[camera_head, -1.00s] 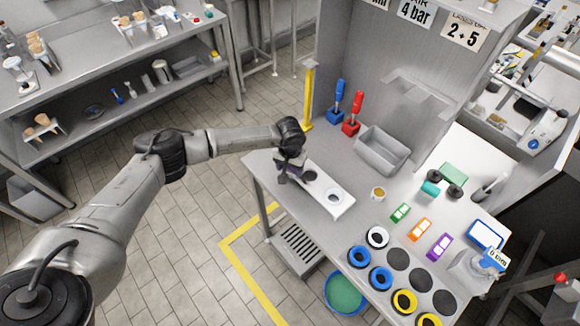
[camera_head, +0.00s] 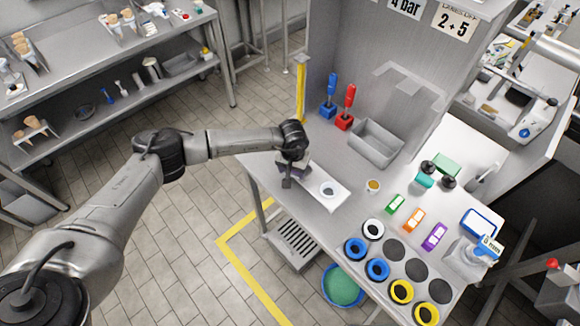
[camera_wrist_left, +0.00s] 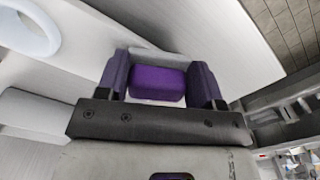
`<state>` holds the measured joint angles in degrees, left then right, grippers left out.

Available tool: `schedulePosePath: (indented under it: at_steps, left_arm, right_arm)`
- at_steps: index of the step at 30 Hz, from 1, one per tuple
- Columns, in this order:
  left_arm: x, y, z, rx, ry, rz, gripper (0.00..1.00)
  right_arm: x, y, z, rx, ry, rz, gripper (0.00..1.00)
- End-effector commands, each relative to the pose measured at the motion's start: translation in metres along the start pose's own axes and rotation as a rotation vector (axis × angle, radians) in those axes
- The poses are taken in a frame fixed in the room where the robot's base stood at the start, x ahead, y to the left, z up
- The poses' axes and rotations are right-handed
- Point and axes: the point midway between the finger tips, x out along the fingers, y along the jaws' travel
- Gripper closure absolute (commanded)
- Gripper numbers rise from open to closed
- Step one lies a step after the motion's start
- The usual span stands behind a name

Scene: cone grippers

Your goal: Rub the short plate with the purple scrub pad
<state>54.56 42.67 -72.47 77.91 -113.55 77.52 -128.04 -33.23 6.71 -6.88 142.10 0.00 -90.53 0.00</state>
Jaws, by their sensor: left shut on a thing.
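My left gripper (camera_head: 288,178) is shut on the purple scrub pad (camera_wrist_left: 157,84), which sits between its two fingers in the left wrist view. In the head view the gripper is low over the left end of a white plate (camera_head: 338,200), which looks like the short plate. The gripper hides the plate's left part. I cannot tell whether the pad touches the plate. My right gripper is not in view.
A grey bin (camera_head: 376,143) and blue (camera_head: 328,108) and red (camera_head: 345,120) handled tools stand behind the plate.

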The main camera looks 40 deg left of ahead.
Motion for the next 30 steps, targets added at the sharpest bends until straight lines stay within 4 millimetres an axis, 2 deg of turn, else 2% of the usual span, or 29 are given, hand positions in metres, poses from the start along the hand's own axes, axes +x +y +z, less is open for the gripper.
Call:
schedulePosePath:
  at_steps: [9, 17, 30]
  left_arm:
    - [0.003, 0.021, 0.011, 0.002, -0.001, 0.000, 0.65]
    - [0.003, 0.029, 0.015, 0.001, -0.001, 0.000, 0.65]
    - [0.003, 0.055, 0.027, 0.002, -0.001, 0.000, 0.65]
  right_arm:
    - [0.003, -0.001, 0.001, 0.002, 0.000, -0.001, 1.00]
    - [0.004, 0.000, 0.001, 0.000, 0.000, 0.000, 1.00]
    - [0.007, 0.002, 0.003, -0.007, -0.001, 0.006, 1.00]
